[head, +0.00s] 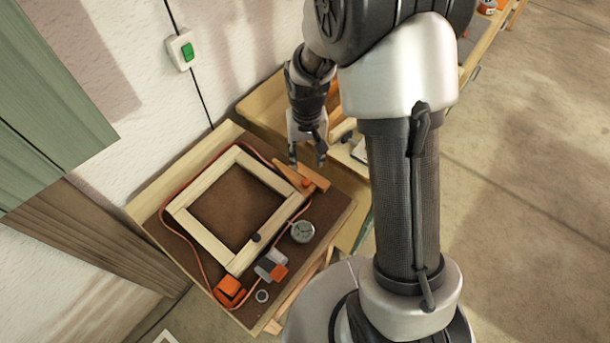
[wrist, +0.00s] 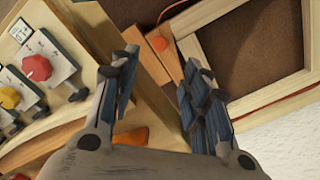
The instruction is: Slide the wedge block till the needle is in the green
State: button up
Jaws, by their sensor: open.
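The wooden wedge block (head: 316,178) with an orange knob lies at the upper right corner of the wooden frame (head: 183,215). In the wrist view, the wedge block (wrist: 146,52) shows beyond and between my fingers. My gripper (head: 307,162) is open, pointing down just above the wedge, with nothing held; it also shows in the wrist view (wrist: 160,68). A round grey gauge (head: 302,231) sits right of the frame. It is too small for me to read its needle or any green band.
The frame lies on a brown board (head: 330,213), with a reddish cord (head: 196,258) around it. An orange clamp (head: 229,288), a grey and orange piece (head: 268,265) and a ring (head: 262,296) lie near its front. Red (wrist: 37,67) and yellow (wrist: 9,98) knobs show at left in the wrist view.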

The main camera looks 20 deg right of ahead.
aim_at(306, 182)
notch_tip(306, 182, down, 12)
jog(key=shift+w+f+b, duration=0.1)
jog(key=shift+b, duration=0.95)
grip_shut()
